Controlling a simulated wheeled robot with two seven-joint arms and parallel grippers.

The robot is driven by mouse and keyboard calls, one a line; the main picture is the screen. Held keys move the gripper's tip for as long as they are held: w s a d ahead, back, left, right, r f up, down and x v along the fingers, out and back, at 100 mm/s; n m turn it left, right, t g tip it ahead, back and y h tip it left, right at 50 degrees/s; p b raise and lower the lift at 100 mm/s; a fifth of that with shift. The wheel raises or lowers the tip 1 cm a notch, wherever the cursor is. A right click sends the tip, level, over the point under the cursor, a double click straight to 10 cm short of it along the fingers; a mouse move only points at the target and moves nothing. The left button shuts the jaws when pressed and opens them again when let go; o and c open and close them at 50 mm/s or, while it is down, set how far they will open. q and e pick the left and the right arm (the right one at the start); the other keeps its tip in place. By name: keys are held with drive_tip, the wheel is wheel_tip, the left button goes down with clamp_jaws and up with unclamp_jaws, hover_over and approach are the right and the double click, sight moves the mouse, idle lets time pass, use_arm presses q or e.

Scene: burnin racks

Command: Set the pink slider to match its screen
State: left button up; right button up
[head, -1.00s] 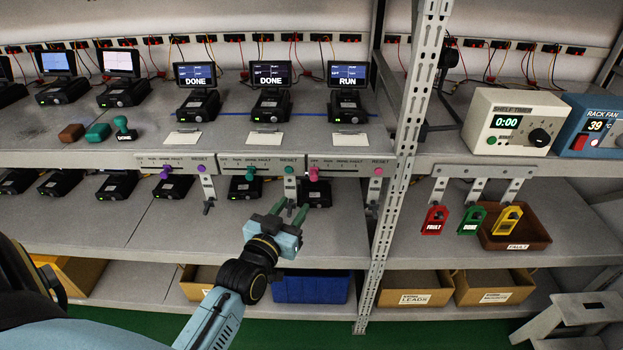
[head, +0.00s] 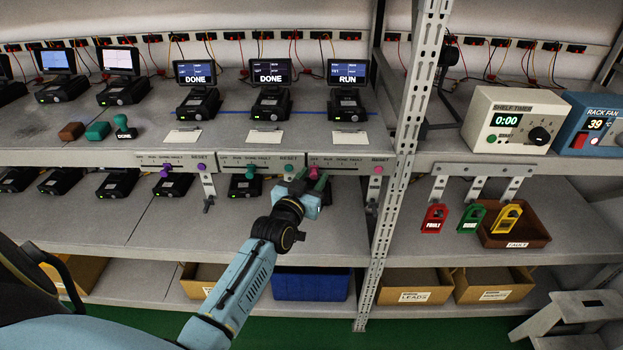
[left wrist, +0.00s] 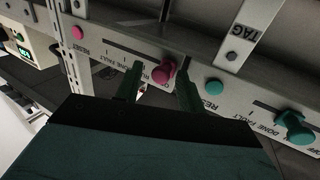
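The pink slider knob (head: 313,172) sits near the left, OFF end of its labelled slot on the right-hand panel (head: 345,168) along the shelf edge. The screen (head: 348,72) above that panel reads RUN. My left gripper (head: 310,182) is at the knob, its fingers pointing at the panel. In the left wrist view, which is turned over, the pink knob (left wrist: 163,73) lies between the tips of the two dark green fingers of my left gripper (left wrist: 160,78). Gaps show beside the knob, so the gripper looks open. My right gripper is not in view.
A teal slider knob (head: 250,172) and a purple one (head: 164,171) sit on neighbouring panels. A pink RESET button (head: 378,170) is right of the pink slider, with a teal one (head: 289,169) to its left. A metal post (head: 405,150) stands to the right.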

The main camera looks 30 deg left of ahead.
sight(333, 168)
use_arm(q)
clamp_jaws()
drive_tip(key=shift+w+d, duration=0.5)
drive_tip(key=shift+d, duration=0.3)
drive_tip(key=shift+w+d, duration=0.5)
drive_tip(key=shift+d, duration=0.3)
drive_tip(key=shift+s+a, duration=0.1)
unclamp_jaws()
drive_tip(key=s+d, duration=0.2)
drive_tip(key=s, duration=1.1)
drive_tip(key=shift+s, duration=0.1)
